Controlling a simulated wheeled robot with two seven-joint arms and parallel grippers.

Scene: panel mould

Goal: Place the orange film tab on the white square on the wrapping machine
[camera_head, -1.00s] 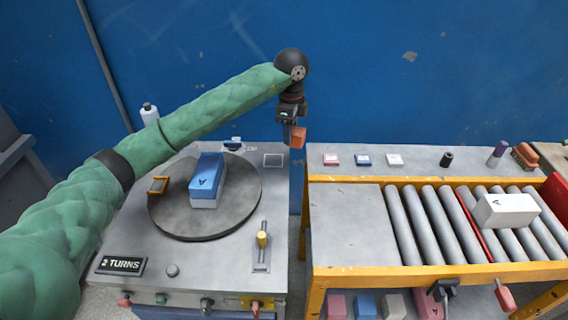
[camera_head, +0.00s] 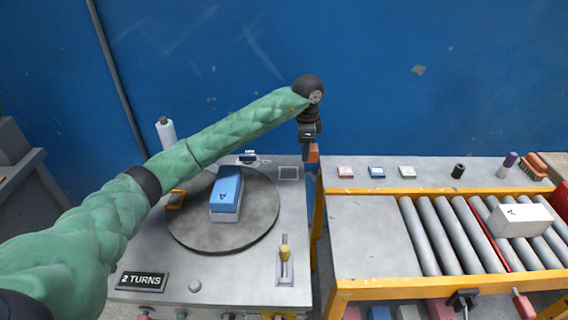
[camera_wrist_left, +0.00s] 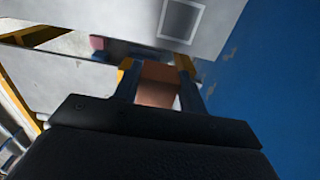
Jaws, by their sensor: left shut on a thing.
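My left gripper (camera_head: 311,150) is shut on the orange film tab (camera_head: 313,155), above the gap between the wrapping machine and the conveyor table. In the left wrist view, the tab (camera_wrist_left: 158,84) sits between the two fingers (camera_wrist_left: 157,88). The white square, an outlined patch (camera_head: 288,173), lies on the back right corner of the wrapping machine (camera_head: 240,283). It also shows in the left wrist view (camera_wrist_left: 181,20), beyond the fingertips. The tab is apart from the square, to its right in the head view. My right gripper is in neither view.
A round turntable (camera_head: 190,236) on the machine carries a blue and white box (camera_head: 227,195). A yellow-topped lever (camera_head: 285,262) stands at the front right. The roller conveyor (camera_head: 436,230) is to the right, with a white box (camera_head: 520,221). A blue wall (camera_head: 450,90) stands behind.

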